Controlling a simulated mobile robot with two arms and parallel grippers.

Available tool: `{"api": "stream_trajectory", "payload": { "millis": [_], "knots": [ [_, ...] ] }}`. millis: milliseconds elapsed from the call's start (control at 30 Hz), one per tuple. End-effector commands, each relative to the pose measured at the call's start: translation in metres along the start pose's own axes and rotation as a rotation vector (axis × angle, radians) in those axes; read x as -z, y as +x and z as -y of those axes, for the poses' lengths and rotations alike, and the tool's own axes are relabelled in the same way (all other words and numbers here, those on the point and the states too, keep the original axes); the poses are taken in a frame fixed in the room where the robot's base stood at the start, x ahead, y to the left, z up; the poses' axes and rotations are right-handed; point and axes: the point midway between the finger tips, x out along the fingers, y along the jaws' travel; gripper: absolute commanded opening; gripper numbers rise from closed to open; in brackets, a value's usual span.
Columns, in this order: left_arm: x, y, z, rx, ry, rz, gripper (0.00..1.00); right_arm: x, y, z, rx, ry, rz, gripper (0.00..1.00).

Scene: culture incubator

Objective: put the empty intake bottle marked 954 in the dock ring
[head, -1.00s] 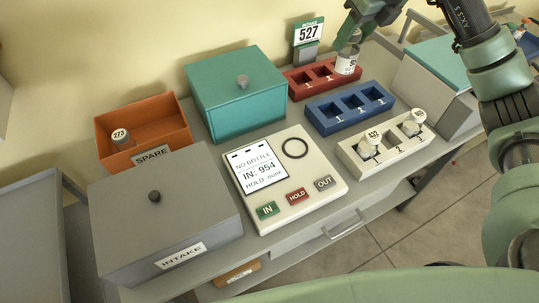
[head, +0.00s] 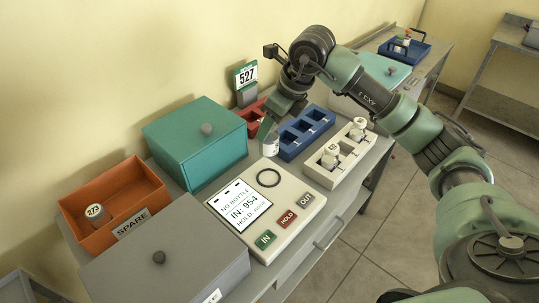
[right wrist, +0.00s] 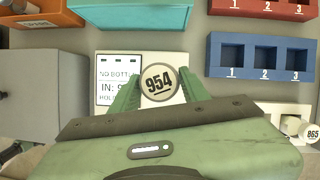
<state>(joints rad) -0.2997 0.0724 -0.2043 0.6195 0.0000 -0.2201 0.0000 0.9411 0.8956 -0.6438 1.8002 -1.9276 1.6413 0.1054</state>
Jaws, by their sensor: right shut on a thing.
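My right gripper (head: 270,130) is shut on a small white-capped bottle (head: 270,147). In the right wrist view the cap (right wrist: 159,83) reads 954 and sits between the two green fingers. The bottle hangs upright, a little behind the dock ring (head: 268,178) in the head view. The dock ring is a black circle on the cream panel (head: 285,185), and it is empty. The panel's screen (head: 239,207) reads NO BOTTLE, IN: 954, HOLD: none. In the right wrist view the held bottle hides the ring. My left gripper is not in view.
A blue rack (head: 306,132) and a cream rack (head: 345,165) with two bottles stand right of the panel. A teal box (head: 195,140) stands left, with the orange SPARE bin (head: 115,200) holding bottle 273.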

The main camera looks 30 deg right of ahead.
Motion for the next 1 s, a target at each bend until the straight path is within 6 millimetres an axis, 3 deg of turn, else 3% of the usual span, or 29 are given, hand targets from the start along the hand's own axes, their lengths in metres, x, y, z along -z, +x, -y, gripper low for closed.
{"api": "stream_trajectory", "payload": {
  "millis": [200,600,1000],
  "knots": [
    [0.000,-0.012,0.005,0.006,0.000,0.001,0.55,0.019,0.044,-0.001,-0.002,0.001,-0.003,0.07],
    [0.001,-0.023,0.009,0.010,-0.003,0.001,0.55,0.037,0.087,0.000,-0.002,0.002,-0.002,0.07],
    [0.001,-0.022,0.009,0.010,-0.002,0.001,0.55,0.040,0.098,0.000,0.001,0.000,0.002,0.07]
  ]
}}
